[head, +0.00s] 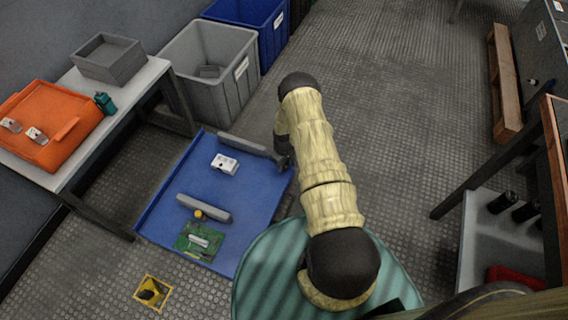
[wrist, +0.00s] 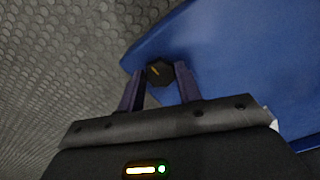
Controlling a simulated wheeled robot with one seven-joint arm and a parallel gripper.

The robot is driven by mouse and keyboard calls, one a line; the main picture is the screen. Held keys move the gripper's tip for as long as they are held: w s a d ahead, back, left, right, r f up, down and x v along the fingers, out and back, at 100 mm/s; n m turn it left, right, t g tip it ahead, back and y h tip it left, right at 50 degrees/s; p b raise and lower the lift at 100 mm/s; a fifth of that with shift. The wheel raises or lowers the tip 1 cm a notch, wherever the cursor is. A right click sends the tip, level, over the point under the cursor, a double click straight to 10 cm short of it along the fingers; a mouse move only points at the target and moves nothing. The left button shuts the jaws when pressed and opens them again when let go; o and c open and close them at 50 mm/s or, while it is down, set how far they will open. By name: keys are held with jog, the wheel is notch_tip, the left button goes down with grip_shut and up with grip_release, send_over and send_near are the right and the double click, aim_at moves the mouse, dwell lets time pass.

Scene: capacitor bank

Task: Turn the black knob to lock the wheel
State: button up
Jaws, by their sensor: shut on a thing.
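The black knob (wrist: 160,74) shows in the wrist view at the corner of a blue platform (wrist: 240,70). It has a short orange mark on its top. My gripper (wrist: 160,70) has one finger on each side of the knob and is shut on it. In the head view my arm reaches to the right edge of the blue platform (head: 164,210), and the fingers and knob cannot be made out there. The wheel is not visible in either view.
On the platform are a white box (head: 224,164), a grey bar (head: 204,208) and a green circuit board (head: 190,240). A grey bin (head: 212,90) and a table with an orange tray (head: 70,105) stand beyond.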

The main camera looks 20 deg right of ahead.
aim_at(284, 166)
dwell(0.3)
jog(key=o, duration=1)
notch_tip(284, 166, up, 17)
jog(key=p, duration=0.6)
jog(key=shift+r, duration=0.15)
jog(key=shift+r, duration=0.1)
